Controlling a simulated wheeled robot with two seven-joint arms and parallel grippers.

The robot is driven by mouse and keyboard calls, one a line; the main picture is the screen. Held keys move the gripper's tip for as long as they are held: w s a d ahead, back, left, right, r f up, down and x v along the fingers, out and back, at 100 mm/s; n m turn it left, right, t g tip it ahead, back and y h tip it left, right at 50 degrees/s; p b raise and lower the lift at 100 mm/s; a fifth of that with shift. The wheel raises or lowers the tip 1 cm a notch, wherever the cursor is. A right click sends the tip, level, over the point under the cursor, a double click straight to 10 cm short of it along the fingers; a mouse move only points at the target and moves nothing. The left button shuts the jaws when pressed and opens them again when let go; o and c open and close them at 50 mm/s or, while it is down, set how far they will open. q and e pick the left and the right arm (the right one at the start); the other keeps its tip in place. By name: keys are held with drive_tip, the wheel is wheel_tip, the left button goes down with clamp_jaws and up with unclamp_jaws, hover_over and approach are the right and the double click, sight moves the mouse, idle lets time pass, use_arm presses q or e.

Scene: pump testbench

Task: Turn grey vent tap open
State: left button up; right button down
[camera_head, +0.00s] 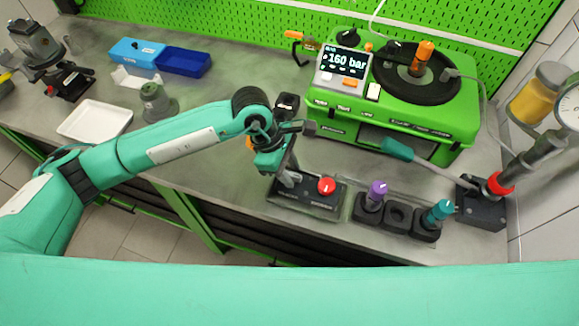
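I cannot pick out a grey vent tap for certain. A low black box (318,205) with a red button (326,186) sits near the front edge of the bench. My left gripper (287,178) points down at the left end of this box, left of the red button. Grey parts show at its tips, but I cannot tell finger from tap there, nor whether they touch. The gripper's wrist hides part of the box's left end. The gap between the fingers is not clear. My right gripper is out of view.
A green pump unit (450,131) reading 160 bar stands behind. Right of the box are a purple plug (377,190), a teal plug (440,211) and a teal-handled lever (398,149). A white tray (95,121) and blue bin (183,62) lie left.

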use_arm(q)
clamp_jaws()
